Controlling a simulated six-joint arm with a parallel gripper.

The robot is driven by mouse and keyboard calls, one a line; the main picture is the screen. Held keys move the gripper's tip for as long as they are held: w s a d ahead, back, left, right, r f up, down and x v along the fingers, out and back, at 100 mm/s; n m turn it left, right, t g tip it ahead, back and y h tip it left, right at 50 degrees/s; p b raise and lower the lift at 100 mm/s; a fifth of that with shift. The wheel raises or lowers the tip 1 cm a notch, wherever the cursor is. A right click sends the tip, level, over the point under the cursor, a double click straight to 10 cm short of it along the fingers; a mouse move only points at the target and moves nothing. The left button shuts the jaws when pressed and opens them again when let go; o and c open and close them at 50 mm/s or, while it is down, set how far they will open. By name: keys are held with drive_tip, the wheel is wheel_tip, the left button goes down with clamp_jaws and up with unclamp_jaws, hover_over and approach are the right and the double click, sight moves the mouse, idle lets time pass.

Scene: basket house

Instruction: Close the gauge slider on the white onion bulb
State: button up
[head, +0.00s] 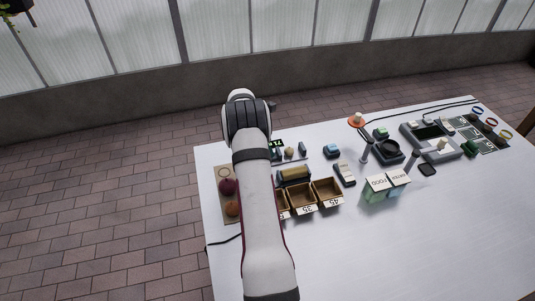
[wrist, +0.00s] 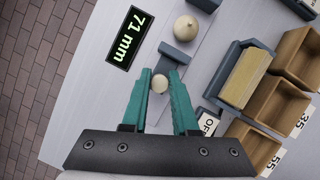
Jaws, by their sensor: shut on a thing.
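The white onion bulb (wrist: 186,28) sits on the gauge between its two blue-grey jaws. It also shows in the head view (head: 289,152). The slider (wrist: 174,52) is the nearer jaw, with a small gap apparent between it and the bulb. The fixed jaw (wrist: 207,4) is at the far side, partly cut off by the frame. My gripper (wrist: 160,78) has teal fingers shut on the slider's pale round knob (wrist: 159,84). The gauge display (wrist: 130,37) reads 71 mm. In the head view my arm hides the gripper.
Wooden bins (wrist: 273,100) with number cards and a yellowish roller (wrist: 246,77) stand right of the gauge. A small OFF sign (wrist: 209,122) is close to my right finger. A tray (head: 226,174) with red and brown bulbs lies left of my arm.

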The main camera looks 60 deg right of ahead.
sight(277, 151)
drive_tip(key=shift+s+d, duration=1.3)
drive_tip(key=shift+s, duration=0.05)
idle(1.7)
drive_tip(key=o, duration=1.4)
drive_tip(key=shift+c, duration=0.2)
drive_tip(key=shift+r, duration=0.1)
drive_tip(key=shift+r, duration=3.4)
